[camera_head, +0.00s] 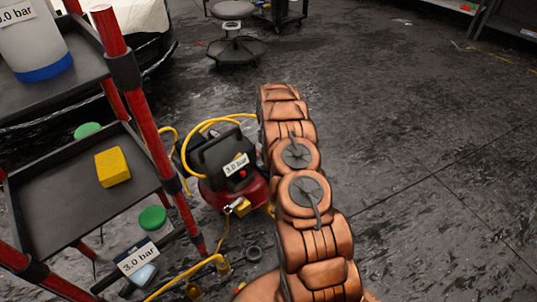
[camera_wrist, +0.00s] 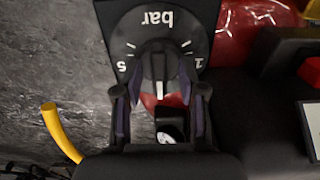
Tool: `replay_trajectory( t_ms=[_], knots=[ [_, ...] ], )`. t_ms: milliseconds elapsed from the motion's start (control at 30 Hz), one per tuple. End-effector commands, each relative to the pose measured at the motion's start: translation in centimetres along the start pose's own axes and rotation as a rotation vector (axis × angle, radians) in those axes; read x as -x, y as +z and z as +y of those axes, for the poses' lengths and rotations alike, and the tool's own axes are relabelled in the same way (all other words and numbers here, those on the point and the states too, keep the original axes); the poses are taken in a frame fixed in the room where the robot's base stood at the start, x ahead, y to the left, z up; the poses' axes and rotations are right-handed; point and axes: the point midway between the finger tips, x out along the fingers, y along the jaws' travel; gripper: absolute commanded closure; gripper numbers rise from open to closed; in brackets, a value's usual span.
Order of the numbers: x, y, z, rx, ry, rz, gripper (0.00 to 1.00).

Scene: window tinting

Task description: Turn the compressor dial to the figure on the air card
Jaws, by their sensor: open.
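The compressor (camera_head: 215,165) stands on the floor in the head view, with a red tank and black top. In the wrist view its dial plate (camera_wrist: 165,22) shows "bar" upside down, with a 5 at left and a 1 at right. The dark dial knob (camera_wrist: 158,66) has a white mark pointing down in the picture. My gripper (camera_wrist: 160,100) is open, its fingers on either side of the knob's lower part; contact cannot be told. In the head view my arm hides the gripper. A card (camera_head: 138,258) on the lower shelf area reads "3.0 bar".
Another label (camera_head: 236,165) on the compressor reads "3.0 bar". A red-posted cart (camera_head: 125,75) stands close at left, holding a yellow sponge (camera_head: 113,167). A yellow hose (camera_head: 185,275) runs near the compressor. A stool (camera_head: 236,48) stands behind. Floor at right is clear.

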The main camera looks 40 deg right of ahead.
Motion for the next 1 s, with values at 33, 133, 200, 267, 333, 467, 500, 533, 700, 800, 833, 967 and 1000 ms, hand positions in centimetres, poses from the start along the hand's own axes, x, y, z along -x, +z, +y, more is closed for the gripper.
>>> replay_trajectory(
  t_ms=[33, 133, 200, 267, 333, 467, 500, 533, 700, 800, 833, 967, 1000],
  knots=[
    [0.0, 0.0, 0.0, 0.000, 0.000, 0.000, 0.59],
    [0.1, 0.0, 0.0, 0.000, 0.000, 0.000, 0.59],
    [0.2, 0.0, 0.0, 0.000, 0.001, 0.001, 0.59],
    [0.5, -0.1, 0.1, 0.000, 0.001, 0.002, 0.59],
    [1.0, -0.1, 0.1, 0.000, 0.002, 0.002, 0.59],
    [2.3, -0.1, 0.1, 0.000, 0.002, 0.003, 0.59],
    [2.8, -0.1, 0.0, 0.000, 0.002, 0.002, 0.59],
    [3.2, -0.1, 0.0, 0.000, 0.001, 0.002, 0.59],
    [6.3, -0.1, 0.0, 0.000, 0.001, 0.003, 0.59],
    [8.2, -0.1, 0.0, 0.000, 0.002, 0.003, 0.59],
    [8.7, -0.1, 0.0, 0.000, 0.002, 0.003, 0.59],
    [10.8, -0.1, 0.0, 0.000, 0.001, 0.002, 0.59],
    [11.3, -0.1, 0.0, 0.000, 0.001, 0.001, 0.59]
  ],
)
